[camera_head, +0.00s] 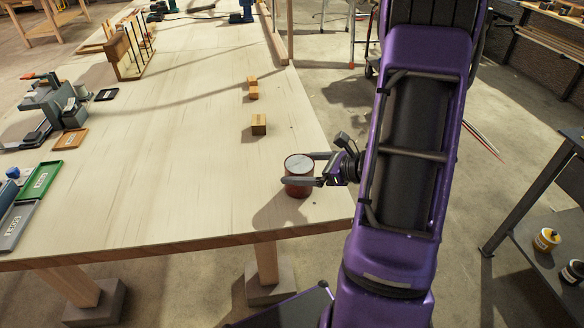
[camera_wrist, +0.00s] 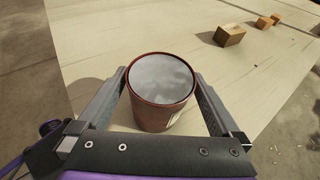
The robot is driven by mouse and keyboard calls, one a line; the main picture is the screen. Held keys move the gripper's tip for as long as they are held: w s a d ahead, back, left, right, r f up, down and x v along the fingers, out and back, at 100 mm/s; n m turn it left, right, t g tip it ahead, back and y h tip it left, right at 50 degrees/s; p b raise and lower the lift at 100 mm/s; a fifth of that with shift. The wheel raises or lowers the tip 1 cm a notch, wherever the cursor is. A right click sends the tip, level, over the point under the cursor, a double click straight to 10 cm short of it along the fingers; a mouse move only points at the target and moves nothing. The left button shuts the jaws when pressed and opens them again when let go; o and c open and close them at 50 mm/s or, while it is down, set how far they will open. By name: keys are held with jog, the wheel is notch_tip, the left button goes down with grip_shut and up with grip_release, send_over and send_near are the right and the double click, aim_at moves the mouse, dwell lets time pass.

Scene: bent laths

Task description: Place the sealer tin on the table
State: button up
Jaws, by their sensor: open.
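The sealer tin is a reddish-brown can (camera_head: 298,185) with a pale grey top, upright at the near right corner of the table (camera_head: 190,190). It looks to be standing on the tabletop, with its shadow falling to the left. My gripper (camera_head: 301,168) reaches in from the right with one finger on each side of the tin. In the wrist view the tin (camera_wrist: 158,112) sits between the two open fingers, with a narrow gap showing on each side. The tin's lower part is partly hidden by the gripper in the wrist view.
Several small wooden blocks (camera_head: 259,124) lie farther back on the table. Green (camera_head: 40,181) and grey trays lie at the left edge, near a grey machine (camera_head: 58,103). A dark shelf (camera_head: 545,235) with small tins stands at the right. The table's middle is clear.

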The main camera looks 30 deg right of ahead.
jog(key=v, duration=0.9)
jog(key=shift+s+d+r, duration=0.1)
jog(key=shift+s+r, duration=0.05)
jog(key=shift+s, duration=0.05)
jog(key=shift+w, duration=0.1)
